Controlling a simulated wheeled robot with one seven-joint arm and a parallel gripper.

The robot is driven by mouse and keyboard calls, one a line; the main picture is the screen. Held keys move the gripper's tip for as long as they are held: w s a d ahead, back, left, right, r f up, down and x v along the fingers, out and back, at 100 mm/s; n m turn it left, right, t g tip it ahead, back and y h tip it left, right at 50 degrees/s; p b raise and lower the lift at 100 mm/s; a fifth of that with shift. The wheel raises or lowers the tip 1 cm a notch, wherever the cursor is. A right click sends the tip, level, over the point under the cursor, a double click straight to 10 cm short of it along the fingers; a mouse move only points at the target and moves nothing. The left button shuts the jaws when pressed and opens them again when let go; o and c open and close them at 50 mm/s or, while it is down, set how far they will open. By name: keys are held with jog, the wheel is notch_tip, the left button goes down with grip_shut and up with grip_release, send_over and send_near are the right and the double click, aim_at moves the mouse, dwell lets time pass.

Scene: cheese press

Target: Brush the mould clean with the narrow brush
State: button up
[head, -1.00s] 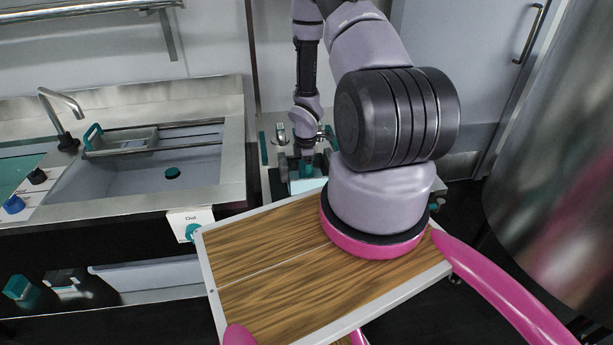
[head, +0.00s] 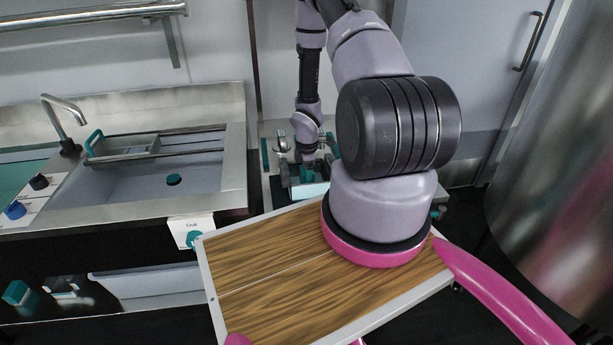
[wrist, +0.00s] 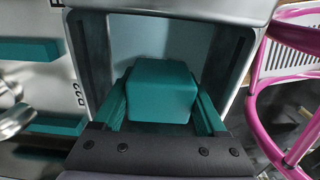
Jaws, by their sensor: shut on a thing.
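In the wrist view my gripper (wrist: 160,100) is shut on a teal block (wrist: 162,88), which looks like the handle of the narrow brush. Its bristles are hidden below the block. The block is over or inside an open box with pale blue inner walls (wrist: 150,38), which seems to be the mould. I cannot tell whether the bristles touch it. In the head view my gripper (head: 307,168) is small, at the far bench beyond the wooden board, with a pale box side (head: 311,190) just below it.
Teal bars (wrist: 28,51) and shiny metal parts (wrist: 14,112) lie left of the box. A pink tubular frame (wrist: 262,110) stands to its right. In the head view, a sink (head: 150,178) is on the left, a wooden board (head: 270,270) in front, and a large steel vessel (head: 560,150) on the right.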

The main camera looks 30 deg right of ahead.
jog(key=shift+s+a, duration=0.1)
jog(key=shift+s, duration=0.1)
jog(key=shift+r, duration=3)
jog(key=shift+r, duration=1.5)
jog(key=shift+f, duration=0.15)
jog(key=shift+w+d+f, duration=0.15)
jog(key=shift+f, duration=1.55)
jog(key=shift+w+d+f, duration=0.15)
jog(key=shift+f, duration=1.5)
jog(key=shift+f, duration=1)
